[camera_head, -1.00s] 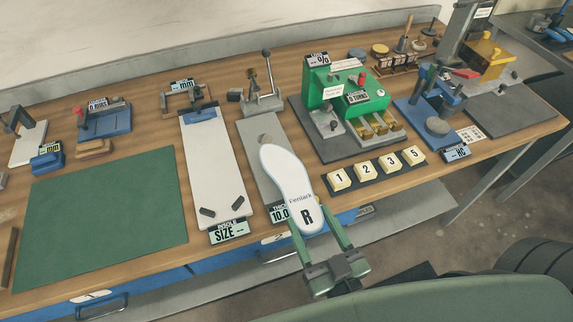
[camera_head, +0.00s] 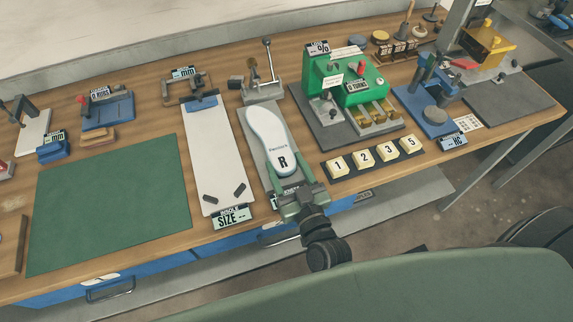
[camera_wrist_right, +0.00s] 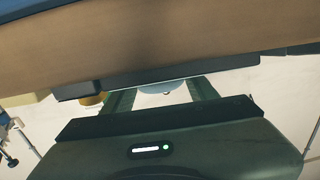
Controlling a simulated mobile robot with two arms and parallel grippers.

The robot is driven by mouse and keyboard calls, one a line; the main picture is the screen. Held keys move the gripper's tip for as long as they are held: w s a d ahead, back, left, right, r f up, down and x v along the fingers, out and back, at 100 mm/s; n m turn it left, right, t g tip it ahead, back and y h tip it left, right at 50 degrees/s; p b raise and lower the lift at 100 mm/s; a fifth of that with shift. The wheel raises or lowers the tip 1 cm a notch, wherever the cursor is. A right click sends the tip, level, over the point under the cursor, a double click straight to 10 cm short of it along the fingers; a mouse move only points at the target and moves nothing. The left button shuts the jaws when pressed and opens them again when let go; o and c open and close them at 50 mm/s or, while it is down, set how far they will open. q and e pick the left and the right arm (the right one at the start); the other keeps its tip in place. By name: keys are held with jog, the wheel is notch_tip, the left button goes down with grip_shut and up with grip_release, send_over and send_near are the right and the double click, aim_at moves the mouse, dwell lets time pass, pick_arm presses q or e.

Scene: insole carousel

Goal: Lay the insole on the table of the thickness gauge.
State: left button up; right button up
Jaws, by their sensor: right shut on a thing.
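The white insole (camera_head: 268,138), marked with a black R near its heel, is over the grey table (camera_head: 255,152) of the thickness gauge (camera_head: 262,84). Its toe points at the gauge head and lever. It covers much of the grey table; whether it touches it or hovers just above, I cannot tell. My right gripper (camera_head: 293,188) is shut on the insole at the heel end, at the front edge of the bench. In the right wrist view, a pale bit of the insole (camera_wrist_right: 163,88) shows between the green fingers. My left gripper is not in view.
The white size board (camera_head: 213,155) lies left of the gauge, with a green mat (camera_head: 110,205) further left. The green machine (camera_head: 345,80) and numbered yellow blocks (camera_head: 363,157) stand to the right. The gauge's display is mostly hidden by my gripper.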

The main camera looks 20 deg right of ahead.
jog(key=shift+f+b, duration=0.3)
jog(key=shift+f, duration=0.3)
jog(key=o, duration=1.3)
jog(key=shift+o, duration=0.2)
jog(key=shift+r, duration=0.15)
jog(key=s+r+b, duration=0.1)
jog(key=s, duration=1.1)
jog(key=shift+d+b, duration=0.3)
jog(key=shift+d, duration=0.05)
